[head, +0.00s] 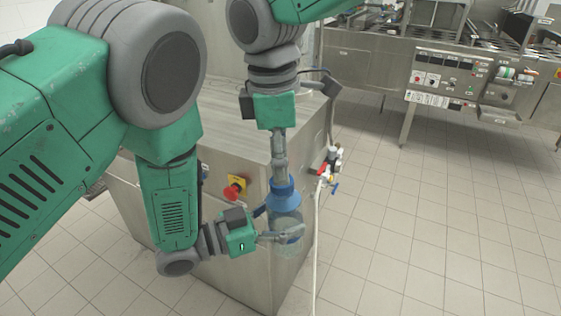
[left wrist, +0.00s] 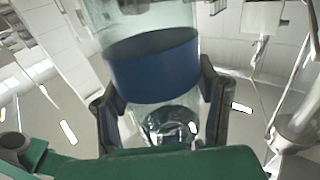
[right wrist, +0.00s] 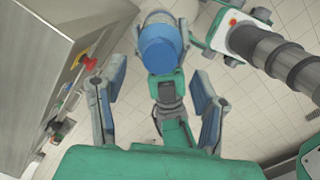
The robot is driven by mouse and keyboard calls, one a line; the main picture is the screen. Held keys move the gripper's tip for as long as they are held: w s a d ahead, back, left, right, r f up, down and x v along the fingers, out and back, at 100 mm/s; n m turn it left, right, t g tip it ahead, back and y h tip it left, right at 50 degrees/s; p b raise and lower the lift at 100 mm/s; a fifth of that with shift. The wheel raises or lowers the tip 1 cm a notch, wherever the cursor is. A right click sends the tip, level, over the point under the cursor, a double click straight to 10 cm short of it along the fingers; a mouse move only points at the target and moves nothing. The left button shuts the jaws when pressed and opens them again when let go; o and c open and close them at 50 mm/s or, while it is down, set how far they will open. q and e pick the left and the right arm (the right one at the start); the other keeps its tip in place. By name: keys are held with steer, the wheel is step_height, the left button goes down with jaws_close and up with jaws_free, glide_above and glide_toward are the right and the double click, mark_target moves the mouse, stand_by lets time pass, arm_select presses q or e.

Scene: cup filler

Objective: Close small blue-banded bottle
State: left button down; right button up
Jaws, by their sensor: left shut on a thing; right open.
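The clear small bottle (head: 287,218) is upright in front of the steel cabinet. A blue cap (head: 282,192) sits at its top; whether it is fully seated cannot be told. The bottle's dark blue band (left wrist: 155,65) shows in the left wrist view. My left gripper (head: 284,236) is shut around the bottle's lower part from the side. My right gripper (head: 281,178) points down just above the cap. In the right wrist view, its blue-padded fingers (right wrist: 158,88) are open, and the cap (right wrist: 160,47) shows beyond them, not gripped.
The steel cabinet (head: 235,140) stands close behind the bottle, with a red knob (head: 233,191) on its front. Valves and a hose (head: 327,170) are at its right side. A steel machine (head: 450,70) stands at the back right. The tiled floor (head: 430,230) at the right is clear.

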steer(key=shift+r, duration=0.1)
steer(key=shift+s+a+r+n, duration=0.1)
steer(key=shift+a+r+n, duration=0.15)
steer(key=shift+n, duration=0.25)
step_height(320, 180, up, 2)
steer(key=shift+r+n, duration=0.1)
steer(key=shift+n, duration=0.8)
steer(key=shift+r+n, duration=0.3)
glide_above(285, 218)
steer(key=w+a, duration=0.1)
steer(key=w, duration=0.2)
step_height(285, 218, down, 8)
steer(key=shift+w+f, duration=0.1)
steer(key=shift+w, duration=0.05)
